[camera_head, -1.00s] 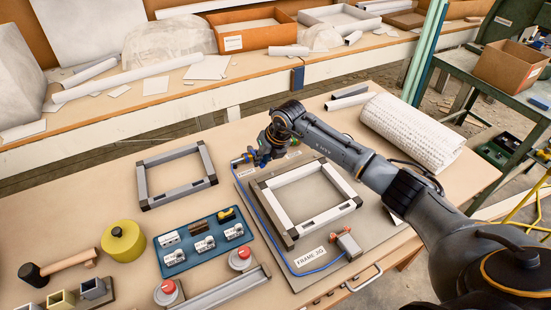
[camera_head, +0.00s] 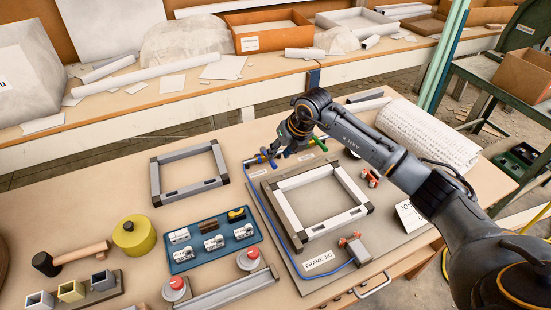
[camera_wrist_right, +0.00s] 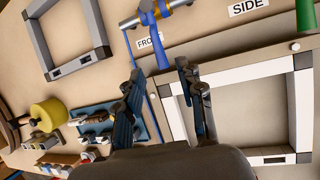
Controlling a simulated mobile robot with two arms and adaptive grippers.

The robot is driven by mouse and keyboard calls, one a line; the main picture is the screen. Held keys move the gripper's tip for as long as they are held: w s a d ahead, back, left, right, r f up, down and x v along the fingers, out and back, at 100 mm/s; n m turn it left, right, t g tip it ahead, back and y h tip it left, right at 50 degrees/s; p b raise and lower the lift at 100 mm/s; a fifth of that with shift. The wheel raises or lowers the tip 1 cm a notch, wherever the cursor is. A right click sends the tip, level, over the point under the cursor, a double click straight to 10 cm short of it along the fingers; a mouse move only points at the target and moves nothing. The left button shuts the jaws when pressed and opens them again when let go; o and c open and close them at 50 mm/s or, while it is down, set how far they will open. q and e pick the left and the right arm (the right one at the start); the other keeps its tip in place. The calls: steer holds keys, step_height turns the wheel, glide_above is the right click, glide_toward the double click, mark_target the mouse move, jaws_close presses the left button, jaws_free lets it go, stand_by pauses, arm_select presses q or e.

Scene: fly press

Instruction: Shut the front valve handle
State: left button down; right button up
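The front valve handle (camera_wrist_right: 159,46) is a blue lever at the top of the right wrist view, beside a label reading "FRO…". It stands across a grey pipe (camera_wrist_right: 143,15). In the head view its blue part (camera_head: 263,153) shows at the far left corner of the jig board. My right gripper (camera_wrist_right: 160,72) has its two dark fingers spread, with nothing between them. The lever's lower end appears just beyond the fingertips; contact cannot be told. In the head view the right gripper (camera_head: 287,148) is over the back of the jig, partly hidden by its own wrist. My left gripper is out of view.
A green handle (camera_wrist_right: 305,16) stands near the "SIDE" label. A grey-white frame (camera_head: 285,212) lies on the jig board with red clamps. A second frame (camera_head: 157,180), a blue tray (camera_head: 180,266) and a mallet (camera_head: 80,254) lie left. A paper roll (camera_head: 430,135) lies right.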

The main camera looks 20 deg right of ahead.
steer(key=v, duration=0.6)
steer(key=shift+s+r, duration=0.2)
steer(key=shift+r, duration=0.15)
steer(key=shift+d, duration=0.1)
